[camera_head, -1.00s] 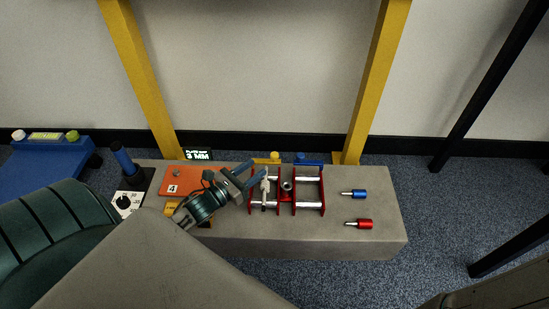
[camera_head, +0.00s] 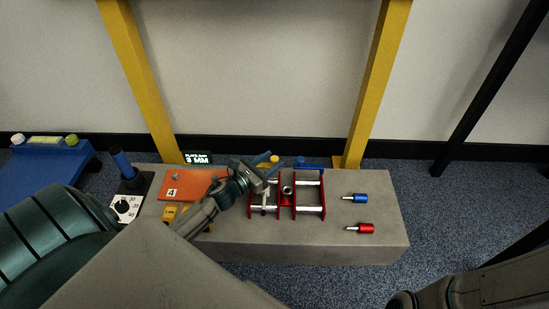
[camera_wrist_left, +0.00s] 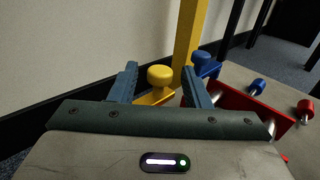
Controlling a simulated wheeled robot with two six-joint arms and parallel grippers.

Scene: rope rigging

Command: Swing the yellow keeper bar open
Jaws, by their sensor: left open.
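The yellow keeper bar (camera_head: 268,160) is at the back edge of the left red frame, partly hidden by my gripper in the head view. In the left wrist view its round yellow knob (camera_wrist_left: 160,75) stands upright on a short flat yellow arm (camera_wrist_left: 154,97). My left gripper (camera_head: 273,168) is open, with its blue-grey fingers pointing at the bar. My right gripper is not in view.
A blue keeper bar (camera_head: 307,162) sits just right of the yellow one. Red frames (camera_head: 310,198) with metal rollers stand on the grey block (camera_head: 385,235). Blue (camera_head: 361,198) and red (camera_head: 366,228) pins lie to the right. Yellow posts (camera_head: 375,85) rise behind.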

